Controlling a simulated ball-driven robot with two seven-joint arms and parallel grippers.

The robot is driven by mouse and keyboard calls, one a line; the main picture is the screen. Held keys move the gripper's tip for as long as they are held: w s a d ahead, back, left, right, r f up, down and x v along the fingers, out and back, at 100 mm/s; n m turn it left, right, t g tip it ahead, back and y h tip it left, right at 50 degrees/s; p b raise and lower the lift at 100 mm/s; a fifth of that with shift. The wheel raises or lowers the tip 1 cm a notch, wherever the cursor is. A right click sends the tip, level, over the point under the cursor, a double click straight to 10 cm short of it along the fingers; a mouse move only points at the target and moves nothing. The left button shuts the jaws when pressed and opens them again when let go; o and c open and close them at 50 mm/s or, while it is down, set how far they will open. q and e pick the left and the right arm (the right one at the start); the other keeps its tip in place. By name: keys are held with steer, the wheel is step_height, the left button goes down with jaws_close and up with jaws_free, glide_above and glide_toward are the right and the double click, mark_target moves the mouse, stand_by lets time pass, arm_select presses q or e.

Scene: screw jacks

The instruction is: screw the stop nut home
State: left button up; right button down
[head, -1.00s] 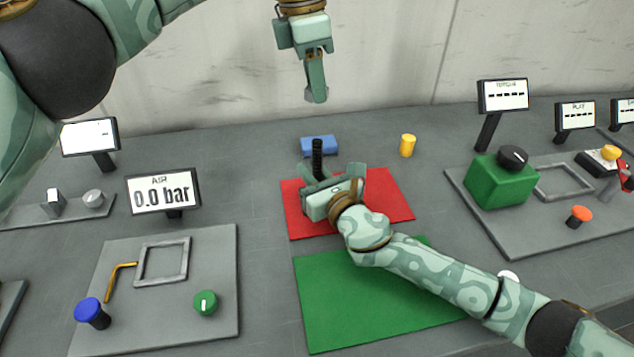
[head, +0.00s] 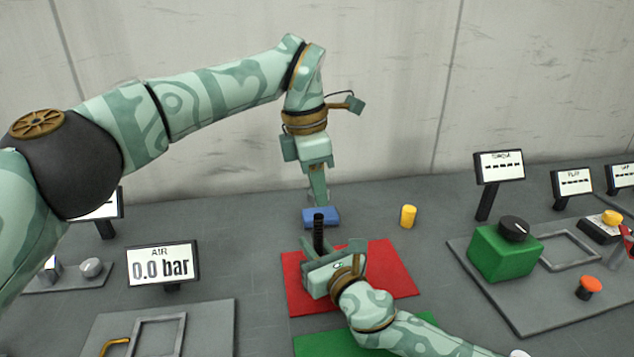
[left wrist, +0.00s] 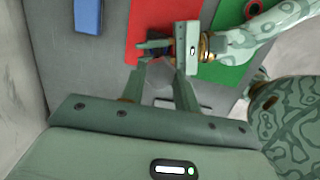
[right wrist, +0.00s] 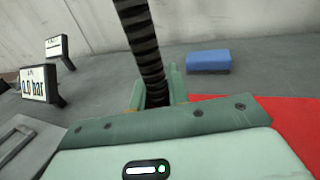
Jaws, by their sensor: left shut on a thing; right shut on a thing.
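A black threaded spindle (head: 319,232) stands upright over the red mat (head: 385,272); it rises large in the right wrist view (right wrist: 143,40). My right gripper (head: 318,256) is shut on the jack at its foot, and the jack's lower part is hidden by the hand. My left gripper (head: 319,196) points down and shows just above the spindle's top in the head view; the depth between them is unclear. In the left wrist view it is shut on a pale grey round piece (left wrist: 158,75), seemingly the stop nut, with the right gripper beneath.
A blue block (head: 321,217) lies behind the spindle and a yellow cylinder (head: 408,216) stands to its right. A green mat (head: 420,322) lies in front. A panel with a green box (head: 503,254) is at the right, and an air display (head: 163,263) at the left.

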mark_target(318, 218)
arm_select(q)
steer(key=shift+f, duration=0.15)
steer(key=shift+f, duration=0.75)
steer(key=shift+f, duration=0.6)
arm_select(e)
steer(key=shift+f, duration=0.1)
arm_select(q)
steer(key=m+g, duration=0.1)
steer(key=m, duration=0.6)
steer(key=shift+w, duration=0.15)
steer(key=m, duration=0.6)
steer(key=shift+g+y, duration=0.4)
arm_select(e)
steer(key=shift+d, duration=0.1)
arm_select(q)
steer(key=o, duration=1.5)
